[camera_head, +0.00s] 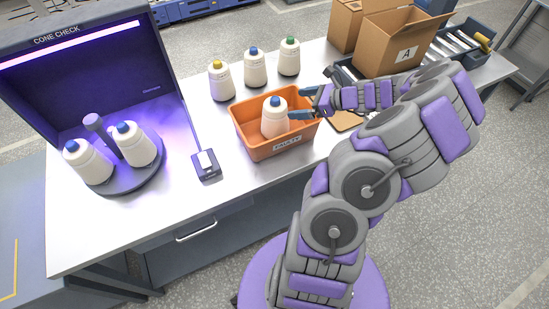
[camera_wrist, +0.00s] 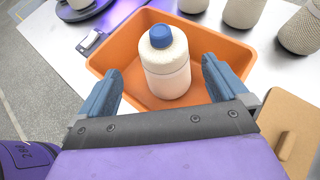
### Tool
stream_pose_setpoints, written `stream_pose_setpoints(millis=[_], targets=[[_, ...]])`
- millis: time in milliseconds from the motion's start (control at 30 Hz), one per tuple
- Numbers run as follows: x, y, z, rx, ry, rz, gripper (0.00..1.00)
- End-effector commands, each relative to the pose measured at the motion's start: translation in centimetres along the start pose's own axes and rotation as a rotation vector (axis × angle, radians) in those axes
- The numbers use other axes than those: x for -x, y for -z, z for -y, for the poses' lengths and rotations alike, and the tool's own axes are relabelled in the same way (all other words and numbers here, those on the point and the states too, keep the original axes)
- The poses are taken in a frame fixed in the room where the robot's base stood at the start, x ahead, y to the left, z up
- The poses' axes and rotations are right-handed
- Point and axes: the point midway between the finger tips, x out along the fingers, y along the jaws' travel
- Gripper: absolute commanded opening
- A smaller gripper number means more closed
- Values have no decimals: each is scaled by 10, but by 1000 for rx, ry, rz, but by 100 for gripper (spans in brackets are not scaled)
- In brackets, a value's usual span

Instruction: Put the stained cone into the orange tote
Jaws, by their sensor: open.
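A white cone with a blue top (camera_head: 274,118) stands upright inside the orange tote (camera_head: 281,146), which has a label on its front. In the wrist view the cone (camera_wrist: 167,66) stands in the tote (camera_wrist: 124,49) between and beyond my two open fingers. My gripper (camera_head: 300,107) is open at the tote's right side, and the wrist view shows both fingers (camera_wrist: 161,86) apart from the cone. Two more blue-topped cones, the left one (camera_head: 87,161) and the right one (camera_head: 133,144), stand on a round dark turntable (camera_head: 122,187) in the cone-check booth. No stain is visible on any cone.
Cones with yellow (camera_head: 221,82), blue (camera_head: 255,68) and green (camera_head: 289,58) tops stand behind the tote. A small switch box (camera_head: 206,165) sits between booth and tote. A cardboard box (camera_head: 399,45) stands at the back right. A brown board (camera_wrist: 287,134) lies right of the tote.

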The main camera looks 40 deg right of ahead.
Motion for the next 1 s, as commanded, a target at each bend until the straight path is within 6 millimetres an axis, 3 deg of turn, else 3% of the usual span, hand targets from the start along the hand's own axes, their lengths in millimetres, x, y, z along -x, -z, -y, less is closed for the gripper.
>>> stream_pose_setpoints(millis=[167,333,500,600,800,1000], targets=[[-29,-50,-42,196,-135,-21,100],[-62,-114,-140,568,-390,-61,100],[-68,-144,-238,942,-645,-98,100],[-58,-148,-289,1148,-792,-118,100],[-20,-136,-366,1537,-1066,-163,100],[33,-109,-409,1872,-1321,-219,100]])
